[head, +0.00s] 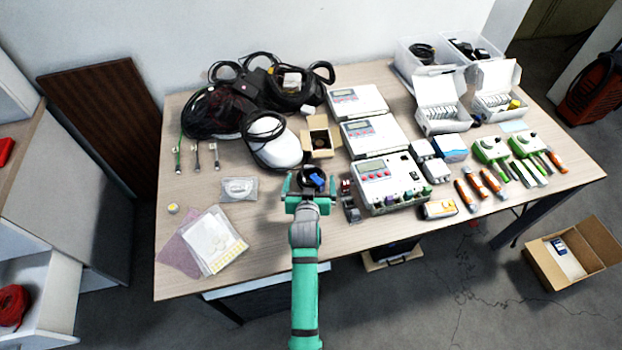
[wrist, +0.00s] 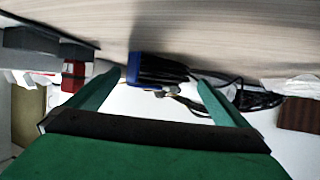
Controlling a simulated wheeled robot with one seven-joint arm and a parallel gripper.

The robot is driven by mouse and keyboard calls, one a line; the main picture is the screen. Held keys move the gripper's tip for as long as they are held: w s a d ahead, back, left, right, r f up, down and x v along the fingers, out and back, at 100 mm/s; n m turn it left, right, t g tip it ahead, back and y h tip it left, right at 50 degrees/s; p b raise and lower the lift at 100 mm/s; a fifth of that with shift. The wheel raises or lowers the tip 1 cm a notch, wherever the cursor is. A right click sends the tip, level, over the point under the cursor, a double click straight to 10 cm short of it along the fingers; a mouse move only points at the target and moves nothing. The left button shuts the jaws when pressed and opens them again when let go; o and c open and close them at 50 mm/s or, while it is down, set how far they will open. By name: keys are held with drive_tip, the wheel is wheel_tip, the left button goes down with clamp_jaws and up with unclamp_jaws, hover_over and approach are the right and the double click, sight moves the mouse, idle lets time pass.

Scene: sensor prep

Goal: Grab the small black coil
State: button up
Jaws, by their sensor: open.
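A small black coil-like thing with a blue part (head: 312,177) is on the table, at the tip of my gripper (head: 311,184) in the head view. It also shows in the wrist view as a dark, blue-edged thing (wrist: 157,70) between the finger ends. My gripper, also in the wrist view (wrist: 157,84), is open, with a finger on each side of it. A gap shows beside the fingers, and I cannot tell whether either touches it. My gripper hides its near side in the head view.
Just right stand dark and red small parts (head: 347,200) and a white meter box (head: 388,184). Behind are an open cardboard box (head: 320,142) and a white rounded case (head: 275,146) with black cable. A clear bag (head: 239,189) lies left.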

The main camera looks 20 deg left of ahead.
drive_tip(key=shift+x, duration=1.5)
drive_tip(key=shift+s, duration=0.1)
drive_tip(key=shift+c, duration=0.3)
drive_tip(key=c, duration=1.2)
